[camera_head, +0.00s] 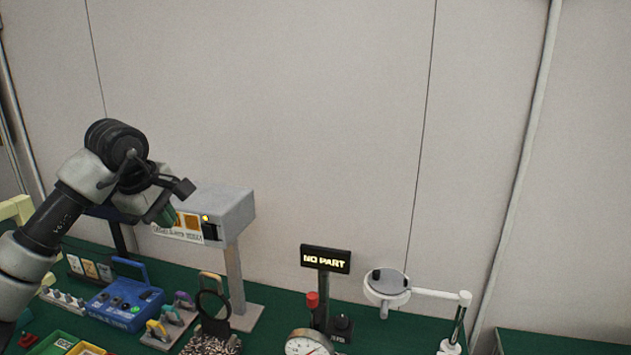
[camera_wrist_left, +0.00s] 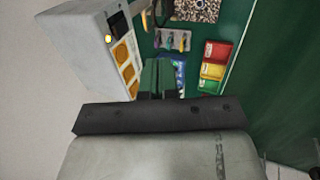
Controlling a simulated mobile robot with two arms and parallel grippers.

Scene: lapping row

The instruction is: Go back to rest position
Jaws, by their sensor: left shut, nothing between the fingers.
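My left gripper (camera_head: 170,212) is raised above the left part of the bench, in front of the grey box on a post (camera_head: 215,212). Its fingers are shut with nothing between them. In the left wrist view the closed green fingertips (camera_wrist_left: 158,76) show over the bench, close beside the grey box (camera_wrist_left: 75,45). My right gripper is in neither view.
Below lie a blue control box (camera_head: 125,303), coloured clips on a stand (camera_head: 170,322) and coloured trays (camera_wrist_left: 214,68). A "NO PART" sign (camera_head: 325,259), a dial gauge (camera_head: 308,343) and a lamp arm (camera_head: 435,293) stand rightward. The space before the wall is free.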

